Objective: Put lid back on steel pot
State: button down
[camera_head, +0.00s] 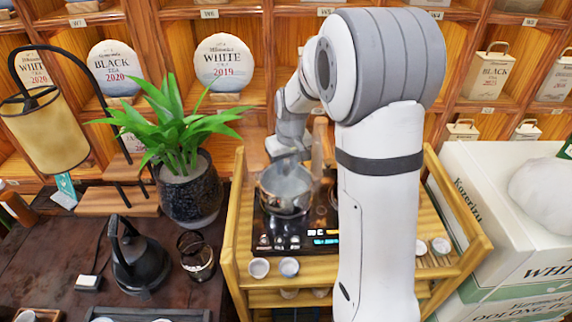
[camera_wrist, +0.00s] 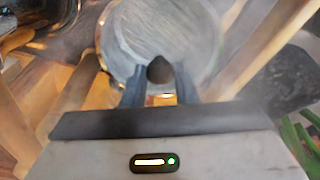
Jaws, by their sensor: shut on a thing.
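The steel pot (camera_head: 287,203) stands on the black cooktop on the wooden stand in the head view. Its upper part looks hazy and greyish, perhaps from steam. In the wrist view, the round grey lid (camera_wrist: 160,28) shows with a dark knob (camera_wrist: 160,70) facing me. My gripper (camera_wrist: 160,88) is shut on this knob, with one finger on each side. In the head view my gripper (camera_head: 288,158) is just above the pot. The lid's far edge is cut off in the wrist view, and I cannot tell whether it touches the pot's rim.
The black cooktop (camera_head: 285,242) has lit controls, and small cups (camera_head: 289,267) stand in front. A potted plant (camera_head: 190,185) and a black kettle (camera_head: 137,262) are to the left. Wooden shelves (camera_head: 270,60) rise behind. A white box (camera_head: 500,215) is to the right.

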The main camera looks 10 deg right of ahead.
jog(key=c, duration=1.1)
grip_release()
jog(key=shift+o, duration=0.5)
jog(key=o, duration=0.4)
jog(key=shift+r, duration=0.1)
jog(key=shift+r+p, duration=2.2)
jog(key=shift+r, duration=1.25)
